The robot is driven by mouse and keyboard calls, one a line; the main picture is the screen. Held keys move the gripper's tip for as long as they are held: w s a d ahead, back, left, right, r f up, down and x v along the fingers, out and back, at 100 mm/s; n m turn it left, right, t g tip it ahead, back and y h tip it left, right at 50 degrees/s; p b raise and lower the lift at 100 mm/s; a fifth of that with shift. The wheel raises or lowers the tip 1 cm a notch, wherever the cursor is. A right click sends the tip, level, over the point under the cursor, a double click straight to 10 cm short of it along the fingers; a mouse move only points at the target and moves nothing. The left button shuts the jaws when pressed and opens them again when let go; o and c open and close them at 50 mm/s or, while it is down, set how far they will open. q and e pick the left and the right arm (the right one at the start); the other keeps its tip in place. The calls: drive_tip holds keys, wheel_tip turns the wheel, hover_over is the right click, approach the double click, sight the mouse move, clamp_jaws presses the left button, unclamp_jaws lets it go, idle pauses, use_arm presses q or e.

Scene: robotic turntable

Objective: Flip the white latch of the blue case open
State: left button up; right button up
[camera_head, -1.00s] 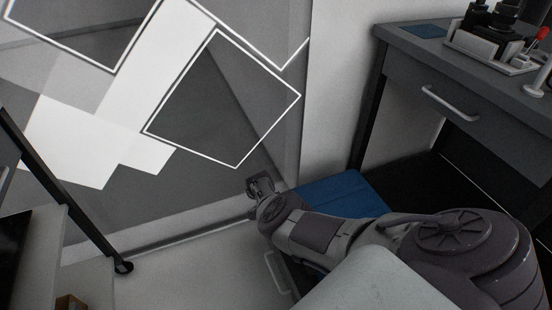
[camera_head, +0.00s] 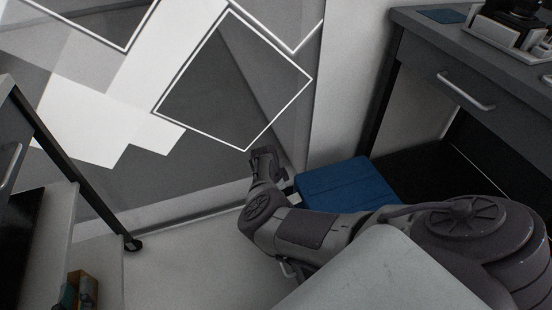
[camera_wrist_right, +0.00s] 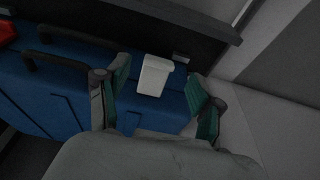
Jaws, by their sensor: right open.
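The blue case (camera_wrist_right: 62,85) fills the left and middle of the right wrist view, with dark handles along its far side. Its white latch (camera_wrist_right: 154,75) stands out on the case, between my right gripper's fingers. My right gripper (camera_wrist_right: 155,108) is open; its green-padded fingers sit either side of the latch with gaps, and nothing is held. In the head view a blue boxy thing (camera_head: 345,184), apparently the case, lies low near the wall. One of my grippers (camera_head: 265,160) is just left of it, on an arm entering from the lower right; I cannot tell its jaw state there.
A grey desk (camera_head: 470,70) with a drawer handle stands at the right, with equipment on top. A patterned wall (camera_head: 235,85) is behind. A dark-framed cart or shelf (camera_head: 75,170) stands at left, holding small items. Pale floor (camera_head: 190,265) is clear between.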

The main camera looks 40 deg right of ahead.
drive_tip(key=v, duration=0.7)
drive_tip(key=shift+r, duration=0.15)
